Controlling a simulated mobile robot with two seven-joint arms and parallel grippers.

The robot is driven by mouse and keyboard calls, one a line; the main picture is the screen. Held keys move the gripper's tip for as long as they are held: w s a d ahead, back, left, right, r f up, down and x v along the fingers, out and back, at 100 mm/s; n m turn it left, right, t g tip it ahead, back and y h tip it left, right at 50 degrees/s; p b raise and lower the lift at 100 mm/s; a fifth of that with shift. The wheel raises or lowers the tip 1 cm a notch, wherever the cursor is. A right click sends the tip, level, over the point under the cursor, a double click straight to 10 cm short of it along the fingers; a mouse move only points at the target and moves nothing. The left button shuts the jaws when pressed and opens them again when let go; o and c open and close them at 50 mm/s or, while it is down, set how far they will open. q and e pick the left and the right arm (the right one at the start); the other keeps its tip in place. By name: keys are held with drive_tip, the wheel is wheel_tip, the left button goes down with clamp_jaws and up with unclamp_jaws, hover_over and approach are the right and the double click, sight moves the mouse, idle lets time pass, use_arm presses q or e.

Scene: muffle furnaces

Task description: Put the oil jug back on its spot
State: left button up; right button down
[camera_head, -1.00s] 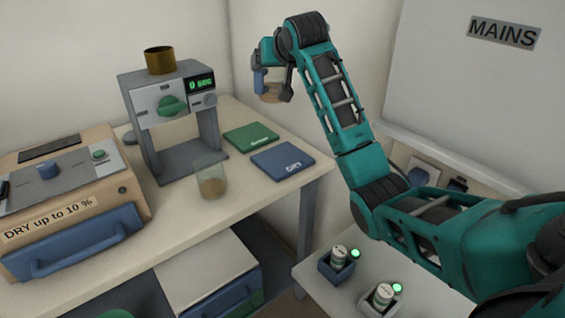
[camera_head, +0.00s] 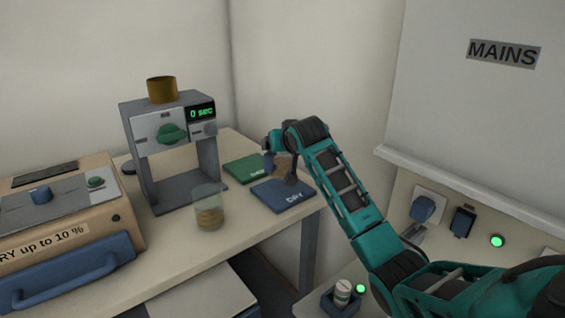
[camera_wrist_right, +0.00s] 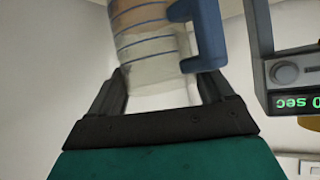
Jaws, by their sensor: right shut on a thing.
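The jug (camera_head: 284,164) is a clear vessel with brownish contents and a blue handle. In the right wrist view the jug (camera_wrist_right: 152,50) shows blue ring lines and stands between my fingers, handle to the right. My right gripper (camera_head: 290,178) is shut on it; in the wrist view the gripper (camera_wrist_right: 160,100) fills the lower part. In the head view the jug is over or at the back of the blue mat marked DRY (camera_head: 287,199). The arm partly covers it, and I cannot tell if it touches the mat. My left gripper is not in view.
A green mat (camera_head: 243,169) lies left of the blue one. A clear beaker with brown contents (camera_head: 209,212) stands before a grey device reading 0 sec (camera_head: 172,128). A tan furnace (camera_head: 60,215) is at left. A small holder (camera_head: 342,300) is at the bottom right.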

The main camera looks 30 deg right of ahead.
sight(285, 158)
wheel_tip(285, 158, down, 4)
drive_tip(key=shift+f+b, duration=0.15)
drive_tip(key=shift+b, duration=0.3)
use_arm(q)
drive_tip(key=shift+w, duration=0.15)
use_arm(e)
drive_tip(key=shift+c, duration=1.2)
unclamp_jaws()
drive_tip(key=shift+f, duration=0.1)
drive_tip(key=shift+o, duration=1.2)
use_arm(q)
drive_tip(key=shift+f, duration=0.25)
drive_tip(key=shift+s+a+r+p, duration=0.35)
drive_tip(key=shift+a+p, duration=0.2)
drive_tip(key=shift+p, duration=0.6)
use_arm(e)
drive_tip(key=v, duration=1.2)
